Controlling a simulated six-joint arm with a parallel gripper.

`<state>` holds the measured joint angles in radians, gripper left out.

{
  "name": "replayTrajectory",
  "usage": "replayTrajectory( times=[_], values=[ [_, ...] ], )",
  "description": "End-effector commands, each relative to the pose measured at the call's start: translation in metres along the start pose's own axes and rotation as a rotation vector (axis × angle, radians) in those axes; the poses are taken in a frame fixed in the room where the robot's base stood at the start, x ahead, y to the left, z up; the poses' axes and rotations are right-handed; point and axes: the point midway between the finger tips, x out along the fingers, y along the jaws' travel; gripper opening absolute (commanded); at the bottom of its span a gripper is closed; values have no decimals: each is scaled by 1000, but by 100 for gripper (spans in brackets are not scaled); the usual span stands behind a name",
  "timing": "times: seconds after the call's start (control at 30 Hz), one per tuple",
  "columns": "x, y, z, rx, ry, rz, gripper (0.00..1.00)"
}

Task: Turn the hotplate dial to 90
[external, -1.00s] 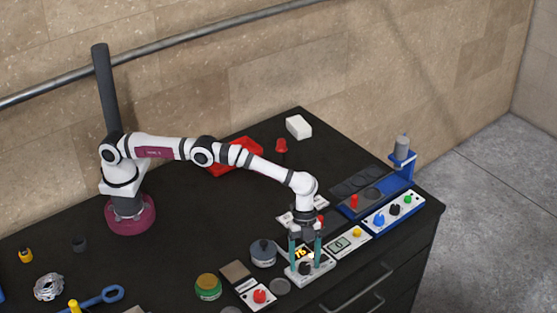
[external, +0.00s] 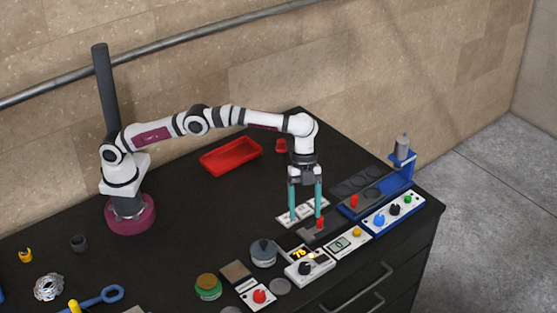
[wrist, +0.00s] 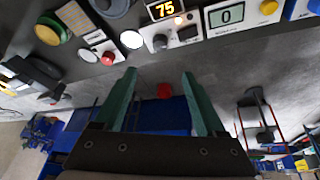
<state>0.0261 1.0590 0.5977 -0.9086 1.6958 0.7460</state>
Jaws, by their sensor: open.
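The hotplate control box (external: 320,274) is white, with a black dial (external: 305,268) and an orange lit display (external: 299,253). In the wrist view the dial (wrist: 160,42) is near the top and the display (wrist: 165,10) reads 75. My gripper (external: 305,214) is open and empty, with two long green fingers pointing down. In the external view it is up and behind the box, apart from the dial. In the wrist view my gripper (wrist: 158,73) has its fingers spread, with nothing between them.
A panel with a display and yellow button (external: 347,242) sits right of the box. A grey round pot (external: 263,252) is left of it. A blue stand with knobs (external: 393,212) is further right. A red tray (external: 231,157) lies at the back.

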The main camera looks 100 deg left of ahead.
Motion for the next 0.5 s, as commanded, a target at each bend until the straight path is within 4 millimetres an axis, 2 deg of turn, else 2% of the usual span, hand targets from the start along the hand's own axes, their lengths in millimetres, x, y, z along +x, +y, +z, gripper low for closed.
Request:
replayTrajectory(
  times=[0.07,0.1,0.2,0.3,0.4,0.5],
  values=[
    [3,3,-3,-51,-20,-9,73],
    [6,8,-7,-138,-50,-31,73],
    [18,27,-19,-486,-141,-173,73],
    [23,48,-31,-784,-139,-365,73],
    [24,66,-41,-961,-66,-493,73],
    [26,74,-46,-1040,-9,-543,73]
  ],
)
